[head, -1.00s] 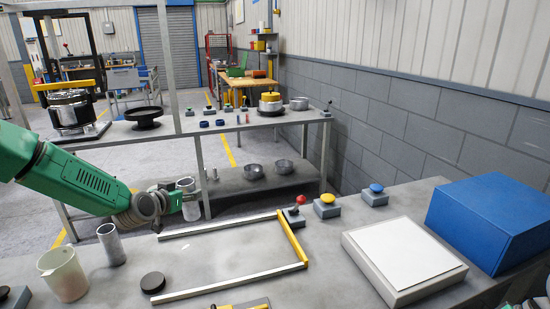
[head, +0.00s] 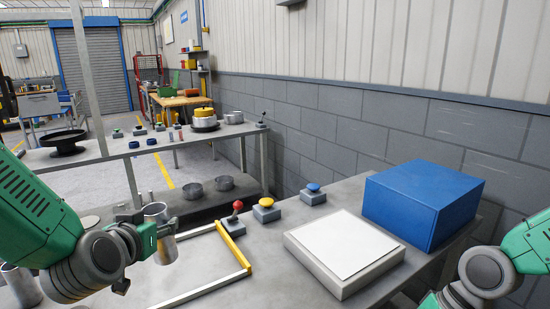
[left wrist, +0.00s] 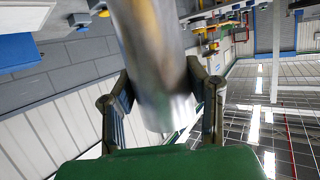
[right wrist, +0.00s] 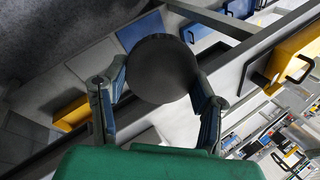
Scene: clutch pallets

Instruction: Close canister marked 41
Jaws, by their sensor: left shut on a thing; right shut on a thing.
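My left gripper (head: 160,232) is shut on a grey metal canister (head: 166,252), held roughly upright above the table. The canister also fills the middle of the left wrist view (left wrist: 152,60), between both fingers. I can read no number on it. My right gripper (right wrist: 160,92) is shut on a round black lid (right wrist: 163,70) in the right wrist view. In the head view only my right arm shows at the lower right; its fingers and the lid are out of frame. The lid is apart from the canister. A second grey canister (head: 20,285) stands at the lower left, partly hidden by my left arm.
A yellow and white frame (head: 231,245) lies on the table (head: 262,288). Behind it are a red-knobbed control (head: 236,208) and yellow (head: 266,208) and blue (head: 313,192) buttons. A white-topped plate (head: 343,250) and a blue box (head: 424,200) occupy the right side.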

